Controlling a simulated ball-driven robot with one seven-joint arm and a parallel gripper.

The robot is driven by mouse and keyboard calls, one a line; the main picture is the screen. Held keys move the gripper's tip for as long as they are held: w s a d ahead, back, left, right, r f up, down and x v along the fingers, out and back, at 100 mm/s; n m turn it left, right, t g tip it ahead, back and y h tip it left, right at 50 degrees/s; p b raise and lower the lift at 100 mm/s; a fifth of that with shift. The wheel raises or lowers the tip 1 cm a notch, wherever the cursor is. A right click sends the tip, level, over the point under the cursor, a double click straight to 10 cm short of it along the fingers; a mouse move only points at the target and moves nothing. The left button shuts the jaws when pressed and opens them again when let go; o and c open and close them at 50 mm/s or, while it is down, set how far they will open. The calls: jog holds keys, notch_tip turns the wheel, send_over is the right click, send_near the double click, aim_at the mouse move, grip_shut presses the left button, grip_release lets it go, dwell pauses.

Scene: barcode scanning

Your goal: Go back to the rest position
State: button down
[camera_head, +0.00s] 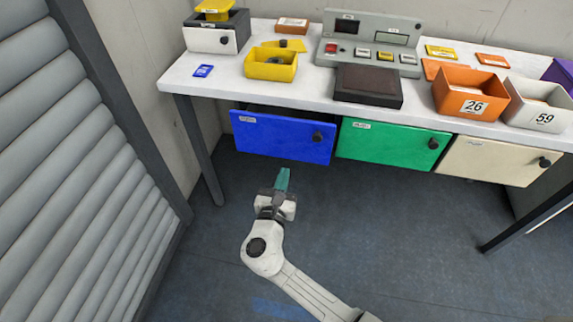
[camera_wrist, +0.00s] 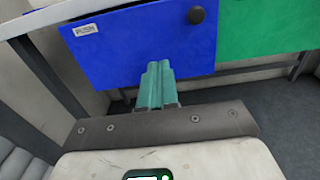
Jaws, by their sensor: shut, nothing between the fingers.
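My gripper (camera_head: 282,180) has teal fingers and is in front of the table, below the tabletop's height in the head view, with the blue drawer front beyond it. In the wrist view the two teal fingers (camera_wrist: 157,84) are together, with nothing between them.
The white table (camera_head: 215,82) bears a yellow bin (camera_head: 270,70), a grey console (camera_head: 368,40), a dark pad (camera_head: 368,85), an orange bin (camera_head: 468,95) and a white bin (camera_head: 538,104). A green drawer (camera_head: 385,145) and a cream drawer (camera_head: 490,162) hang below. A shutter (camera_head: 70,170) stands left. Floor is clear.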

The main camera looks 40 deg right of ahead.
jog(key=shift+s+a, duration=0.25)
jog(key=shift+a, duration=0.1)
jog(key=s+d+r+m+g+y+p, duration=0.1)
jog(key=s+d+m+g+y+p, duration=0.25)
jog(key=s+m, duration=0.55)
jog(key=s+d+m+g+y+p, duration=0.25)
jog(key=s+d+m+g, duration=0.2)
jog(key=s+m, duration=0.35)
jog(key=s+a+r+m+g+y+p, duration=0.1)
jog(key=s+a+r+m+y+p, duration=0.2)
jog(key=s+a+m+y, duration=0.5)
jog(key=s+a+p, duration=0.1)
jog(key=s+a, duration=0.1)
jog(key=a, duration=0.1)
jog(key=shift+a+r+m+g, duration=0.2)
jog(key=shift+r+m+g, duration=0.1)
jog(key=shift+r, duration=0.1)
jog(key=shift+w, duration=0.1)
